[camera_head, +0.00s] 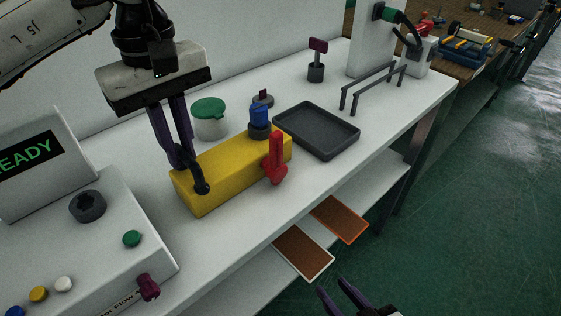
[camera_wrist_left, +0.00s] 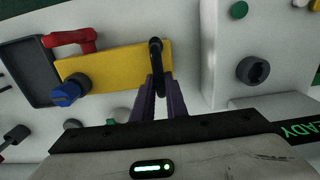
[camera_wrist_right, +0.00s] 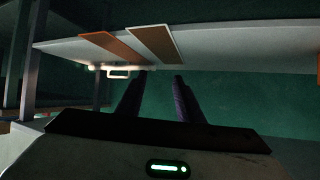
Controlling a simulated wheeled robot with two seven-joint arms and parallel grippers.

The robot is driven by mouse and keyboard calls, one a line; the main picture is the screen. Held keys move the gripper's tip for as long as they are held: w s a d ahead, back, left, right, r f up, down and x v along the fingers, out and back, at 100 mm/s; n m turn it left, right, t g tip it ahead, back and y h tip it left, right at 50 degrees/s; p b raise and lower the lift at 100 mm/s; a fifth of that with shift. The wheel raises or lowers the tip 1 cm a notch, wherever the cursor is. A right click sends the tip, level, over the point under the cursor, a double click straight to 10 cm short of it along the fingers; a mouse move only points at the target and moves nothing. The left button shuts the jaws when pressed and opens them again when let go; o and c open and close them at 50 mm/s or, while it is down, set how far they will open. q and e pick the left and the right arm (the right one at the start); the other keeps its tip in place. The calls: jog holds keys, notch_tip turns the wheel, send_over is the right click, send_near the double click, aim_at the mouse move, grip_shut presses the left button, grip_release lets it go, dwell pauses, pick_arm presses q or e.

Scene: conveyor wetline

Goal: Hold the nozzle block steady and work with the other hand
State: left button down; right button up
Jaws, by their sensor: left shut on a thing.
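The nozzle block is a yellow block (camera_head: 225,176) lying on the white bench. It carries a blue knob (camera_head: 259,116), a red lever (camera_head: 276,160) and a dark loop handle (camera_head: 202,186) at its near left end. In the left wrist view the yellow block (camera_wrist_left: 112,66) has its loop (camera_wrist_left: 156,52) between my fingers. My left gripper (camera_head: 184,160) is shut on that loop from above. My right gripper (camera_head: 340,291) is below the bench's front edge. In the right wrist view (camera_wrist_right: 160,80) its fingers are apart with nothing between them.
A dark tray (camera_head: 318,130) lies right of the block, and a green-lidded white jar (camera_head: 209,118) stands behind it. A control box (camera_head: 110,225) with buttons and a READY screen (camera_head: 33,158) is at left. Two orange-brown cards (camera_head: 340,220) lie on the shelf below the bench top.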

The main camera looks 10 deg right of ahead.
jog(key=w+a+r+n+t+y, duration=0.1)
jog(key=r+t+y, duration=0.1)
jog(key=r, duration=0.4)
jog(key=w+a+r+n+t+y, duration=0.1)
jog(key=a+r+y, duration=0.1)
jog(key=r, duration=0.5)
jog(key=w+a+r+n+t+y, duration=0.1)
jog(key=a+r+t+y, duration=0.1)
jog(key=r, duration=0.5)
jog(key=shift+a+t, duration=0.25)
jog(key=shift+t, duration=0.05)
jog(key=n+y, duration=0.2)
jog(key=y, duration=0.2)
send_near(280, 149)
jog(key=shift+x, duration=4.9)
jog(key=shift+s, duration=0.1)
jog(key=shift+c, duration=0.3)
grip_shut()
